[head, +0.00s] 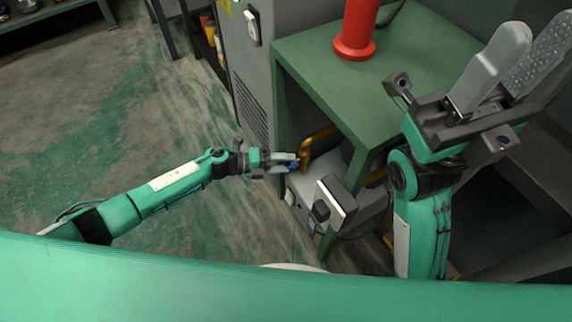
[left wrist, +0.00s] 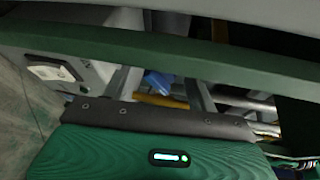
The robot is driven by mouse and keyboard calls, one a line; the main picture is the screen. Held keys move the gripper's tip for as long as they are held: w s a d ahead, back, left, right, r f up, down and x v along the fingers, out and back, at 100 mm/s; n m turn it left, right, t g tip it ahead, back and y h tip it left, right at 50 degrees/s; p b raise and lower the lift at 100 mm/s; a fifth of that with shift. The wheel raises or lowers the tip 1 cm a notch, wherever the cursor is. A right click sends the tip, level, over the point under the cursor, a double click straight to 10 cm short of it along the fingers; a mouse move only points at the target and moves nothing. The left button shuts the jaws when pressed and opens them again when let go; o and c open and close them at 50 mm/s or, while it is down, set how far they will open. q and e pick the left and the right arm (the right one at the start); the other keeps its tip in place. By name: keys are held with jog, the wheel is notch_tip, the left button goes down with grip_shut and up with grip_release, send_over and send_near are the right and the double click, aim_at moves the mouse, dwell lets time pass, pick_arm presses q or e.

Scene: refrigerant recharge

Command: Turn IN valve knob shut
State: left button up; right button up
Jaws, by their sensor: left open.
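A blue valve knob (head: 294,166) is on the near left side of a grey recovery machine (head: 348,192) under the green table. I cannot read any IN label. My left gripper (head: 286,163) is at the knob, with its fingers reaching towards it. In the left wrist view, the blue knob (left wrist: 158,83) lies between the two spread fingers (left wrist: 165,88), nearer the left one. Whether either finger touches it, I cannot tell. My right gripper (head: 538,36) is raised at the upper right, its fingers apart and empty.
The green table (head: 420,75) carries a red cylinder (head: 357,30) and stands over the machine. The machine has a yellow handle (head: 316,146) close to my left gripper. A grey cabinet (head: 262,60) stands behind. The floor at left is clear.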

pick_arm(q)
jog(key=shift+w+d+f, duration=0.1)
jog(key=shift+w+d, duration=0.05)
jog(key=shift+d, duration=0.35)
jog(key=c, duration=0.9)
jog(key=shift+n, duration=0.5)
jog(key=shift+h, duration=0.3)
jog(key=o, duration=0.9)
